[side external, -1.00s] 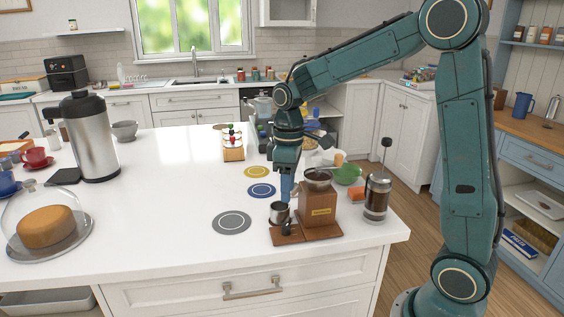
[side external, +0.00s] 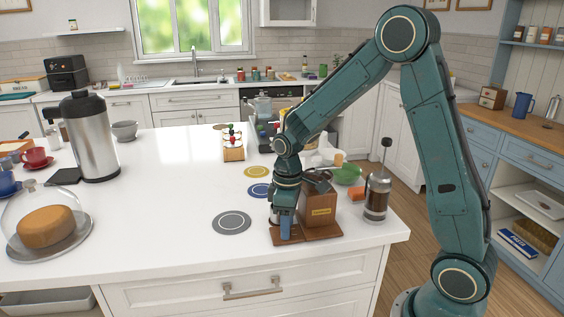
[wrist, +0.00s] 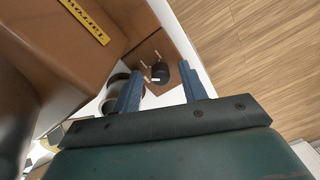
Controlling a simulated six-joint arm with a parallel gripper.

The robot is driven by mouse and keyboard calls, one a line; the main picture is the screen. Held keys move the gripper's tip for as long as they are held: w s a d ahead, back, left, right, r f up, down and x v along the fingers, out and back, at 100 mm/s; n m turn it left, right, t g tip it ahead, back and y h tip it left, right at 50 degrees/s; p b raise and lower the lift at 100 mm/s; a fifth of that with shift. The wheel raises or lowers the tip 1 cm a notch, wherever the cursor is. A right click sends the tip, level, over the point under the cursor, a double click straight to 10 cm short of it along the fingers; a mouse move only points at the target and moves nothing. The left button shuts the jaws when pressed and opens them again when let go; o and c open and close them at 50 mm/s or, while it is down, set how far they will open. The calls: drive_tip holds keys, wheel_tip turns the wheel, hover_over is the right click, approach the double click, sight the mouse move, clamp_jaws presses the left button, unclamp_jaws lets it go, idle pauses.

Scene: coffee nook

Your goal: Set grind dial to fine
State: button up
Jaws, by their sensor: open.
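The brown coffee grinder (side external: 321,205) with a yellow label stands on its wooden base (side external: 322,233) at the counter's front right. It also fills the upper left of the wrist view (wrist: 45,55). My gripper (side external: 284,236) points down over the left part of the base, hiding the dial in the side view. Its blue fingers (wrist: 160,82) are open, one on each side of the dial; I cannot tell if they touch it.
A metal cup (wrist: 112,92) shows just left of the left finger in the wrist view. A French press (side external: 376,198) stands right of the grinder.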

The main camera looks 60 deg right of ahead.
clamp_jaws()
drive_tip(key=shift+n, duration=2.3)
unclamp_jaws()
